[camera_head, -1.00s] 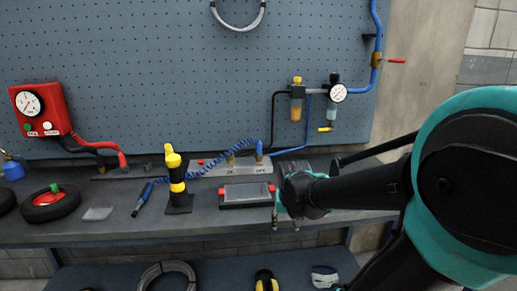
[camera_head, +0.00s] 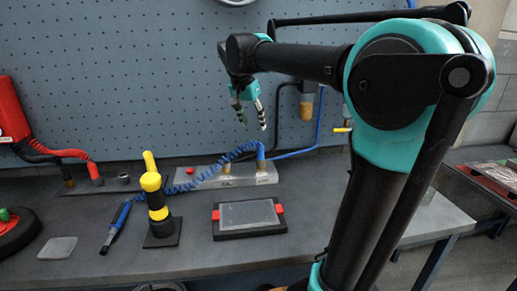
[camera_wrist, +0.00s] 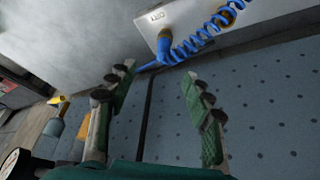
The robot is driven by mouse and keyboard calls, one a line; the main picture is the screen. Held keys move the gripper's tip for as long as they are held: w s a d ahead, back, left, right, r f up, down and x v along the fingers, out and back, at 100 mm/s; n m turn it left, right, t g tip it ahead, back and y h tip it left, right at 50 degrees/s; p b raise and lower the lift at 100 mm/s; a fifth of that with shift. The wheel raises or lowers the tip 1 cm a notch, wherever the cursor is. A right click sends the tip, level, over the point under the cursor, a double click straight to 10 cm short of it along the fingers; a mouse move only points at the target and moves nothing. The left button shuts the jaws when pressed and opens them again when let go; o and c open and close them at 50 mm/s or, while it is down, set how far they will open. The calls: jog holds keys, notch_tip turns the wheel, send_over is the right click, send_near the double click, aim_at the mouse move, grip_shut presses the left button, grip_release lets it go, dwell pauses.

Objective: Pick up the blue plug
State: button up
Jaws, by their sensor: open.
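The blue plug (camera_head: 260,152) stands upright in the pale metal block (camera_head: 207,178) on the workbench, with a blue hose leading off to the right. In the wrist view the blue plug (camera_wrist: 164,45) shows at the top middle, beyond my fingertips. My gripper (camera_head: 251,116) is open and empty, pointing down in front of the pegboard. In the head view it appears just above the plug, apart from it. In the wrist view my gripper (camera_wrist: 158,76) shows its two green, ridged fingers spread wide.
A coiled blue hose (camera_head: 205,180) runs from a brass fitting beside the plug to a blue tool (camera_head: 116,228). A black-and-yellow post (camera_head: 157,212) and a black tray with red ends (camera_head: 250,231) stand in front. The regulator (camera_head: 306,103) hangs behind.

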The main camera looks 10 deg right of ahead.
send_near(260, 147)
jog(key=x, duration=0.6)
jog(key=shift+s+d+f, duration=0.1)
jog(key=shift+s+f, duration=0.05)
jog(key=shift+f, duration=0.2)
jog(key=x, duration=0.4)
jog(key=shift+w+r, duration=0.15)
jog(key=shift+w, duration=0.15)
jog(key=shift+w+d+f, duration=0.1)
jog(key=shift+w+f, duration=0.05)
jog(key=shift+f, duration=0.55)
grip_shut()
